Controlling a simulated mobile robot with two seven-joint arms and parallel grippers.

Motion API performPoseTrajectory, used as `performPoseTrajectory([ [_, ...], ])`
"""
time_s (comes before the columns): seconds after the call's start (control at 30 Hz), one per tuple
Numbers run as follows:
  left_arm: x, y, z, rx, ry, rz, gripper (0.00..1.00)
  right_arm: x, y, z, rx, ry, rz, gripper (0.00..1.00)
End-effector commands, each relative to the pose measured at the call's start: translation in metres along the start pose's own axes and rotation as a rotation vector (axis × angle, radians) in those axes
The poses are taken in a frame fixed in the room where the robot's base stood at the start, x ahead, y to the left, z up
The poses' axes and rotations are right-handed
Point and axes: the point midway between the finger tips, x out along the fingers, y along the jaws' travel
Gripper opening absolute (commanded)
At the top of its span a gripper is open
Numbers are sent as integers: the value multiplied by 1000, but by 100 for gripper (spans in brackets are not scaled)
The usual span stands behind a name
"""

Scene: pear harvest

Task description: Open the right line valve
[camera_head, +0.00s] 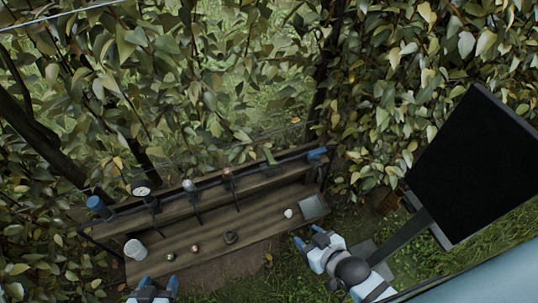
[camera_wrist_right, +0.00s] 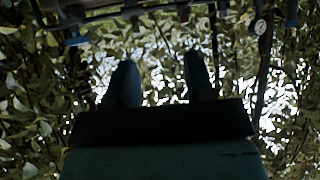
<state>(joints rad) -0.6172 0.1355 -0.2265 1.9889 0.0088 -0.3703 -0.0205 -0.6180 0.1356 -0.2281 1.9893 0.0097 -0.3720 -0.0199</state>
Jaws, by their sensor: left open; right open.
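A dark pipe line (camera_head: 208,188) with several fittings runs along the back of a wooden bench in the head view. A blue-ended fitting (camera_head: 317,154) sits at its right end, and a thin greenish lever (camera_head: 268,156) stands left of that. I cannot tell for sure which one is the right line valve. My right gripper (camera_head: 309,236) is open and empty in front of the bench's right end, apart from the line. Its two dark fingers show spread in the right wrist view (camera_wrist_right: 160,60). My left gripper (camera_head: 157,282) is open at the bottom edge, only partly in view.
The bench (camera_head: 262,222) holds a white cup (camera_head: 136,249), a grey tray (camera_head: 313,207) and several small round things. A gauge (camera_head: 141,187) and a blue cylinder (camera_head: 97,204) are at the line's left. A black panel (camera_head: 475,165) stands right. Foliage closes the back.

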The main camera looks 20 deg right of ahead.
Motion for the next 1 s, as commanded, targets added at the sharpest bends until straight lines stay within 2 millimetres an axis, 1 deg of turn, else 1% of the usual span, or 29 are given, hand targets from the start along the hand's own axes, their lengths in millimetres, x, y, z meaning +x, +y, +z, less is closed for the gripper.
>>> performPoseTrajectory([
  [0.07, 1, 0, 2, 0, 0, 0, 62, 8, -3, -3, 9, -2, -14, 49],
  [0.17, 4, 0, 6, 0, 1, 0, 62, 33, -12, -11, 42, -15, -59, 49],
  [0.27, 9, 0, 13, -1, 1, 1, 62, 70, -28, -25, 89, -54, -133, 49],
  [0.3, 11, 0, 16, -1, 0, 2, 62, 85, -35, -32, 106, -77, -166, 49],
  [0.4, 15, 1, 23, -2, -2, 3, 62, 120, -51, -48, 139, -149, -240, 49],
  [0.5, 20, 2, 30, -3, -4, 5, 62, 150, -61, -64, 155, -236, -295, 49],
  [0.6, 24, 2, 37, -3, -5, 6, 62, 176, -66, -79, 156, -333, -326, 49],
  [0.67, 27, 2, 41, -4, -4, 7, 62, 189, -64, -88, 152, -393, -332, 49],
  [0.77, 31, 3, 47, -4, -4, 8, 62, 209, -56, -105, 142, -497, -321, 49],
  [0.87, 35, 3, 53, -5, -3, 9, 62, 225, -40, -123, 133, -601, -282, 49],
  [0.97, 40, 3, 58, -5, -1, 9, 62, 237, -16, -144, 127, -702, -217, 49],
  [1.0, 42, 3, 60, -5, 0, 9, 62, 240, -5, -154, 127, -741, -186, 49],
])
